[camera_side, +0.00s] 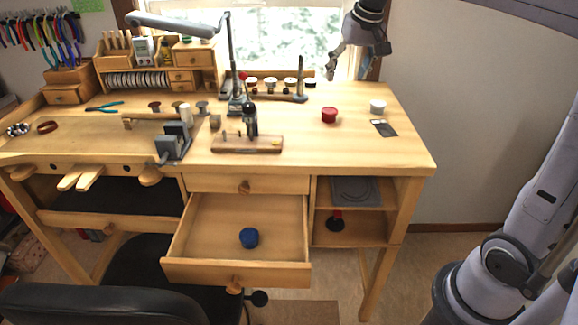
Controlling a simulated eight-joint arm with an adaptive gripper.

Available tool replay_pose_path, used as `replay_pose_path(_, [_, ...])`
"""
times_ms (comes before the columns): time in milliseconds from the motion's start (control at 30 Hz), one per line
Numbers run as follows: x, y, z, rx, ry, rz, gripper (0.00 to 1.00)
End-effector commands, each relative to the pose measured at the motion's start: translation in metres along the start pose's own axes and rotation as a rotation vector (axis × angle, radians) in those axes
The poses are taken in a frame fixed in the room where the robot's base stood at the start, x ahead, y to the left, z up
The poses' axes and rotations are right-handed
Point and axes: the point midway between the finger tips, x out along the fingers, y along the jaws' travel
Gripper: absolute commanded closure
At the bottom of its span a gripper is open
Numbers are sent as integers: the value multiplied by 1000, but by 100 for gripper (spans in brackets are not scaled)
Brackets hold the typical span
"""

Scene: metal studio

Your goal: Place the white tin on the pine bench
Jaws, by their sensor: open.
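The white tin (377,106) is a small round tin standing on the right part of the pine bench (385,150), close to its right edge. My gripper (331,74) is at the top of the view, above the back of the bench. It is open and empty, apart from the tin, up and to the left of it in the picture. Nothing hides the tin.
A red tin (329,115) stands left of the white tin, and a dark flat card (384,128) lies just in front of it. A blue tin (249,237) lies in the open drawer (205,235). A wooden rack (275,95) stands at the back. The bench's front right is clear.

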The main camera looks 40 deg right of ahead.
Motion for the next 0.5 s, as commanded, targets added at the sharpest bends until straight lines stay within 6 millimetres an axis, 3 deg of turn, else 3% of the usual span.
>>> replay_pose_path(33, [0,-10,19,-37,19,-12,29])
replay_pose_path(200, [8,-32,78,-149,90,-51,29])
replay_pose_path(500, [45,-52,186,-334,212,-123,29])
